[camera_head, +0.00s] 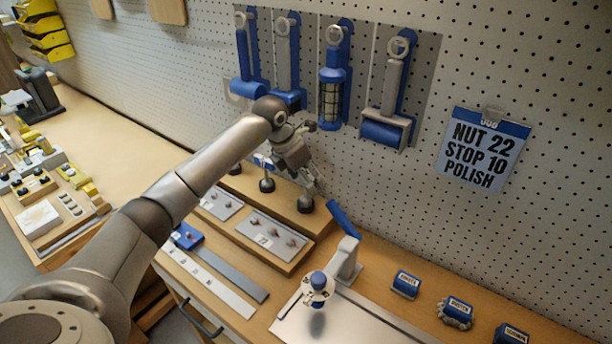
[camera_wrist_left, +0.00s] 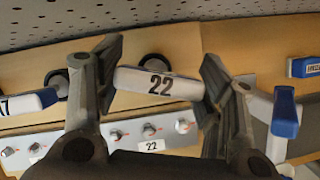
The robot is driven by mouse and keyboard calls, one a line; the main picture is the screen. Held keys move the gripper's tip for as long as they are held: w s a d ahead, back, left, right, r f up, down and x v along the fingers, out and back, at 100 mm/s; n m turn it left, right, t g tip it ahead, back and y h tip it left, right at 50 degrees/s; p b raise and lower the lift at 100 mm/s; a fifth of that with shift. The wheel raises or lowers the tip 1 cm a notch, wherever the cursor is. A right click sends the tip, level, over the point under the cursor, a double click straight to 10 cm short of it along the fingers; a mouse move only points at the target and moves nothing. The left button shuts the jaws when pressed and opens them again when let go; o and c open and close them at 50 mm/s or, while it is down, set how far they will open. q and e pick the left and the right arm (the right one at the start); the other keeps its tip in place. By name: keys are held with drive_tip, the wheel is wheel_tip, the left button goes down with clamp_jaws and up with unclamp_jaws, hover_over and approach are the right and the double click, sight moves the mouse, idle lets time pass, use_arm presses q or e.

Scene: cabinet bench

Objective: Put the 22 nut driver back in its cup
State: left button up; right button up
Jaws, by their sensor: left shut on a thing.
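The 22 nut driver (camera_wrist_left: 158,84) shows in the left wrist view as a white handle marked 22, lying crosswise between the fingers. My left gripper (camera_wrist_left: 160,88) is shut on it. In the head view my left gripper (camera_head: 308,178) is over the right end of the wooden rack, and the driver is hidden there. A black cup (camera_head: 306,205) stands just below the fingers. A dark round cup rim (camera_wrist_left: 152,62) shows behind the handle in the wrist view. I cannot tell whether the driver's shaft is inside a cup. My right gripper is not in view.
Another driver handle, marked 17 (camera_wrist_left: 28,102), is beside it to the left. A black cup (camera_head: 267,185) and a tray of sockets (camera_head: 272,240) are on the rack. A blue-handled clamp (camera_head: 345,250) stands close to the right. A pegboard sign (camera_head: 483,152) reads NUT 22.

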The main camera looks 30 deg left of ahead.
use_arm(q)
drive_tip(key=shift+f+b, duration=0.4)
drive_tip(key=shift+f, duration=0.15)
drive_tip(key=o, duration=1.2)
drive_tip(key=shift+o, duration=0.4)
drive_tip(key=v, duration=1.2)
drive_tip(key=shift+s+a+f, duration=0.1)
drive_tip(key=shift+f, duration=0.05)
